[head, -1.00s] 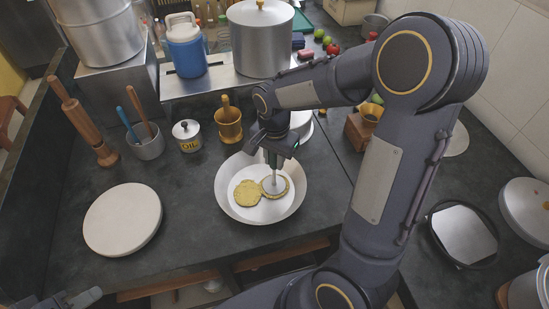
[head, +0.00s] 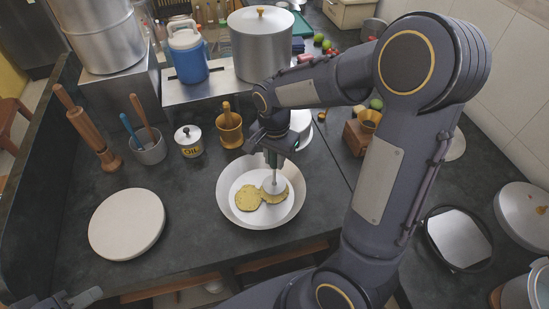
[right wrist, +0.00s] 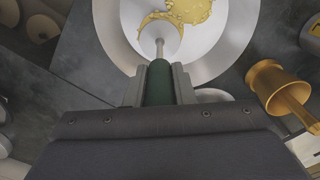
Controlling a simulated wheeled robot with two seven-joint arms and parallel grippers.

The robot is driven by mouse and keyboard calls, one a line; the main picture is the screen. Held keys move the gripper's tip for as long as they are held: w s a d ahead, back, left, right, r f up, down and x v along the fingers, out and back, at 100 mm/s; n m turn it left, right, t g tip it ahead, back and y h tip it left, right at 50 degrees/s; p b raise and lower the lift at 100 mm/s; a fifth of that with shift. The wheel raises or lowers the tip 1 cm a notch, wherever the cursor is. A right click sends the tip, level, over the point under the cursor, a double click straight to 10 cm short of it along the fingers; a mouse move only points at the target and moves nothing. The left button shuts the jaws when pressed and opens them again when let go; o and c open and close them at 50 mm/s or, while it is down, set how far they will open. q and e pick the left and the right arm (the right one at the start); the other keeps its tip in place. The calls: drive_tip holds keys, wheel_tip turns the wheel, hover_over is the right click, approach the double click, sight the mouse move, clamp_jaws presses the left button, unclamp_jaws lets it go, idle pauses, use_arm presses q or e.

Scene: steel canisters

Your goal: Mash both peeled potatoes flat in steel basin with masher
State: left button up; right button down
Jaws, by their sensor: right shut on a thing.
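The steel basin (head: 225,207) stands on the dark counter. Two flattened yellow potatoes lie in it: the left potato (head: 248,198) shows fully, and the right potato (head: 282,194) is partly hidden by the masher's plate. My right gripper (head: 272,152) is shut on the masher (head: 274,184), holding it upright with its plate over the right potato. In the right wrist view the fingers (right wrist: 159,85) close around the masher's green handle; I cannot tell whether the plate touches the potato. Part of my left gripper (head: 80,299) shows at the bottom left; its jaws are unclear.
A brass mortar with pestle (head: 229,130), an oil pot (head: 188,140) and a utensil cup (head: 149,148) stand behind the basin. A round white board (head: 126,223) lies left. A large pot (head: 262,45) stands on a raised shelf. Counter between board and basin is clear.

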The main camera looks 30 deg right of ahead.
wheel_tip(320, 180, up, 5)
drive_tip(key=p, duration=0.3)
drive_tip(key=shift+r+p, duration=0.2)
drive_tip(key=shift+p, duration=0.1)
drive_tip(key=shift+f, duration=0.1)
drive_tip(key=shift+d, duration=0.1)
idle(0.4)
